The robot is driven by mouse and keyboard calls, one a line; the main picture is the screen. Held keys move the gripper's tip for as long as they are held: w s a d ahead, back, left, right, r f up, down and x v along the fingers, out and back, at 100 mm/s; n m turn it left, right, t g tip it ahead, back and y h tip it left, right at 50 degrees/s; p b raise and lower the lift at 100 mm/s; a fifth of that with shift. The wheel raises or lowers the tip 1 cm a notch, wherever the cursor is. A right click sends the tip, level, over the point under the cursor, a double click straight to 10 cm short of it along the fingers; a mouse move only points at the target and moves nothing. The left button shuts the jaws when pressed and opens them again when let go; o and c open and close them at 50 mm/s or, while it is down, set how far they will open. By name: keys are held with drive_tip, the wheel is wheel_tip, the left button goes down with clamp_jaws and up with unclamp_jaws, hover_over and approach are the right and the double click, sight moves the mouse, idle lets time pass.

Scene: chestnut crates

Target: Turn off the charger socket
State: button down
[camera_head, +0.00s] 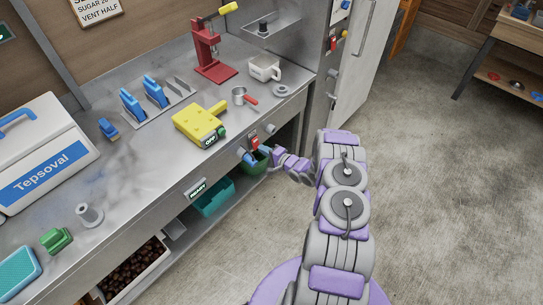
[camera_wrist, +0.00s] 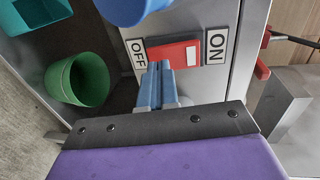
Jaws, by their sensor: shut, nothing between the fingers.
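A red rocker switch (camera_wrist: 178,54) sits on the grey front panel of the counter in the wrist view, between an OFF label (camera_wrist: 138,52) on the left and an ON label (camera_wrist: 215,46) on the right. It shows small and red in the head view (camera_head: 254,142). My gripper (camera_wrist: 157,68) is shut and empty, its blue fingertips together at the OFF end of the switch. I cannot tell whether they touch it. In the head view my gripper (camera_head: 246,156) is at the counter front, just below the switch. The fingertips hide part of the switch's lower edge.
A yellow device (camera_head: 201,122) with an OFF sign stands on the counter above. A blue round part (camera_wrist: 130,8) is close to the fingers. A green bin (camera_wrist: 78,80) and a teal bin (camera_head: 213,198) are on the shelf below. Open floor lies to the right.

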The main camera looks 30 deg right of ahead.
drive_tip(key=shift+w+a+f, duration=0.1)
drive_tip(key=shift+w, duration=0.3)
